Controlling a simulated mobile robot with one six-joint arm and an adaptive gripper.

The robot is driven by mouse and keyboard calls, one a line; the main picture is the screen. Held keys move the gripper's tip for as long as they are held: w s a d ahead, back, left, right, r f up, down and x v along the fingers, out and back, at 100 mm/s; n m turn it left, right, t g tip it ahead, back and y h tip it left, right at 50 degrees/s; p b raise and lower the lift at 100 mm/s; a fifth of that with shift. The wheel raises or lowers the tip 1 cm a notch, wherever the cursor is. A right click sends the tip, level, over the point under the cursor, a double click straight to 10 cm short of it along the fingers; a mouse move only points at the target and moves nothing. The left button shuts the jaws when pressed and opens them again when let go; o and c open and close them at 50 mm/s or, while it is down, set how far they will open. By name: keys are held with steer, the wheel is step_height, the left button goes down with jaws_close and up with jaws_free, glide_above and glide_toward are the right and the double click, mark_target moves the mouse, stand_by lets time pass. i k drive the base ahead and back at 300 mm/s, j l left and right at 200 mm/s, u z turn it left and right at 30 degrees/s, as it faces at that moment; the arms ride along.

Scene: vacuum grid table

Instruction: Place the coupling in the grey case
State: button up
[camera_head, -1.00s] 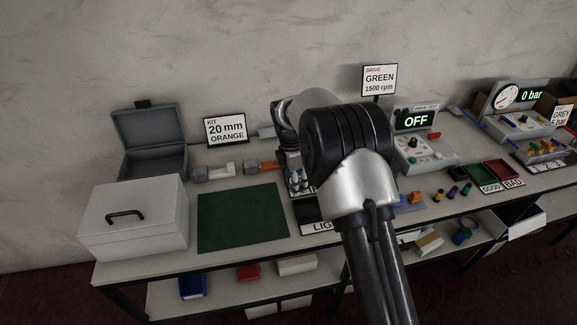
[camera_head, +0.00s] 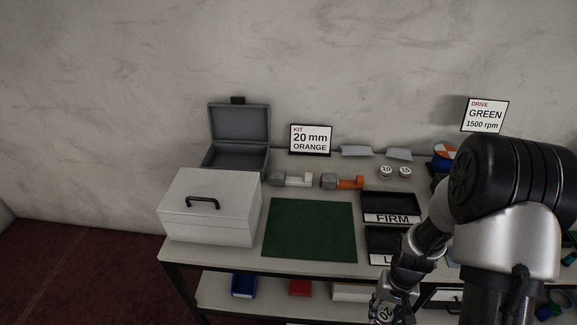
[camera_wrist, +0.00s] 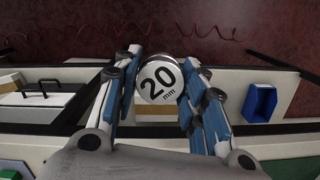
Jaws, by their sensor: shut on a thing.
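My gripper (camera_wrist: 158,88) is shut on a round coupling (camera_wrist: 159,81) whose white face reads 20 mm. The wrist view shows it between the blue-padded fingers. In the head view the gripper with the coupling (camera_head: 385,313) is at the bottom edge, in front of the table and partly cut off. The grey case (camera_head: 238,127) stands open at the back left of the table, lid raised. Its inside is partly hidden by a closed pale box. The gripper is well to the right and front of the case, apart from it.
The closed pale box (camera_head: 222,221) with a black handle stands in front of the case. A green mat (camera_head: 310,229) is clear. Grey-white (camera_head: 291,180) and grey-orange (camera_head: 342,181) pieces lie behind it. Discs marked 10 (camera_head: 386,172) and 15 (camera_head: 405,172) stand right, behind the FIRM tray (camera_head: 391,203).

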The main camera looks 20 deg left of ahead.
mark_target(251, 166)
steer(key=j+z, duration=0.1)
steer(key=j, duration=0.5)
steer(key=j+z, duration=0.1)
steer(key=j, duration=0.45)
steer(key=k+j, duration=0.15)
steer(key=j, duration=0.4)
steer(key=j+z, duration=0.15)
steer(key=j, duration=0.45)
steer(key=j+z, duration=0.1)
steer(key=j, duration=0.3)
steer(key=k+j+z, duration=0.1)
steer(key=j, duration=0.3)
steer(key=k+j+z, duration=0.1)
steer(key=j, duration=0.3)
steer(key=k+j+z, duration=0.1)
steer(key=j, duration=0.3)
steer(key=k+j+z, duration=0.1)
steer(key=j, duration=0.3)
steer(key=k+j+z, duration=0.1)
steer(key=j, duration=0.25)
steer(key=k, duration=0.05)
